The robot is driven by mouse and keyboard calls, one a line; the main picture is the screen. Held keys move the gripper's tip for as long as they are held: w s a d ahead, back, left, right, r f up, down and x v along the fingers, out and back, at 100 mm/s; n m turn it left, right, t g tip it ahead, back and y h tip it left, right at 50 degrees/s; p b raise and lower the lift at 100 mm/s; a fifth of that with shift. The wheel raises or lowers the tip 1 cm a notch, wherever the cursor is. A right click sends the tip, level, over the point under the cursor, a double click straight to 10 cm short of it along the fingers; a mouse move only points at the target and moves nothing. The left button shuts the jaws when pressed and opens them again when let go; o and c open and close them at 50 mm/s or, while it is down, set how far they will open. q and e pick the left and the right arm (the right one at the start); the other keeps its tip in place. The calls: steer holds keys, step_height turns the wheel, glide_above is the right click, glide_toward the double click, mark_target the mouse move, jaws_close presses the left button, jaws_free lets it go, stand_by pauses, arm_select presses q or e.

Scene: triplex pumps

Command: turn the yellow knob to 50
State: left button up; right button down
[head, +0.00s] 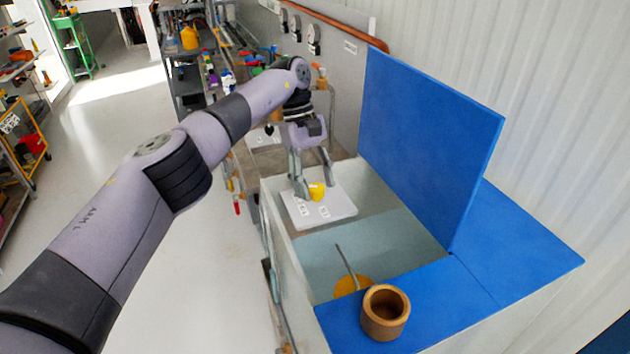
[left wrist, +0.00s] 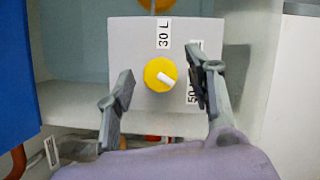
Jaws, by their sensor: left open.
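The yellow knob (head: 317,191) sits on a light grey panel (head: 340,207) in the head view. In the left wrist view the yellow knob (left wrist: 160,75) is round, with a white pointer bar running toward the upper left and lower right. The panel (left wrist: 133,45) bears a "30 L" label (left wrist: 164,33) above the knob and a "50" label (left wrist: 193,88), partly hidden by a finger, to its right. My left gripper (head: 313,190) is open, its fingers on either side of the knob with gaps between; it also shows in the left wrist view (left wrist: 162,90). My right gripper is not in view.
A blue lid (head: 430,140) stands upright right of the panel. A brown cup (head: 385,312) stands on the blue top (head: 430,300) in front. Shelves with many items (head: 190,75) are behind. The floor at left (head: 170,270) is clear.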

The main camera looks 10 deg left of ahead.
mark_target(315, 186)
arm_select(q)
step_height(315, 186, up, 10)
stand_by(0.4)
steer(key=shift+f, duration=0.1)
